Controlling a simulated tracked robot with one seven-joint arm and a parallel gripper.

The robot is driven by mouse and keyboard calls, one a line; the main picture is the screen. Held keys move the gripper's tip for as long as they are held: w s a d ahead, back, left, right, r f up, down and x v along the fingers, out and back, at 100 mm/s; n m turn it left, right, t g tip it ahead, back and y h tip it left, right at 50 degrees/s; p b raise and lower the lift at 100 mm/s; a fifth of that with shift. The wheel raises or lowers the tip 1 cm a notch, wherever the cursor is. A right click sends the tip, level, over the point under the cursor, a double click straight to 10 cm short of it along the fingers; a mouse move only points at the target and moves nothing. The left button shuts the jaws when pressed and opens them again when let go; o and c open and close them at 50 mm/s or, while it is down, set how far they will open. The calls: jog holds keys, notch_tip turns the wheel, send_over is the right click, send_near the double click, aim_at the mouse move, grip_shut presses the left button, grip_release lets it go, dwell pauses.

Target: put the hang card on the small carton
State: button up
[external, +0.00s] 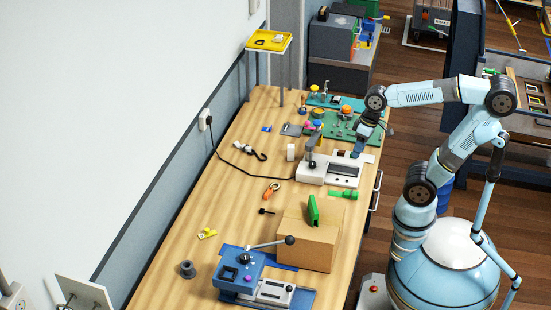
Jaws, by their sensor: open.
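The small carton (302,247), a plain brown box, stands near the front of the wooden bench. A green upright piece (313,211) stands on its top. I cannot tell for sure which thing is the hang card; flat card-like pieces include a grey one (291,129), a small blue one (267,129) and a yellow one (207,233) lying on the bench. My gripper (357,151) points down beside the white device, well beyond the carton. It is open; its fingertips are small here, and nothing is clearly seen between them.
A white device with a lever (330,170) stands mid-bench, a green tool (343,194) in front of it. A blue lever press (265,278) stands before the carton. An orange clip (271,190) and a grey spool (187,269) lie left. Bare wood shows left of the carton.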

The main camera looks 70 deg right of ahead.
jog(key=d+r+t, duration=0.1)
jog(key=s+d+r+n+t+h, duration=0.1)
jog(key=s+d+r+n+t, duration=0.1)
jog(key=shift+d+r+h, duration=0.1)
jog(key=shift+d+h, duration=0.3)
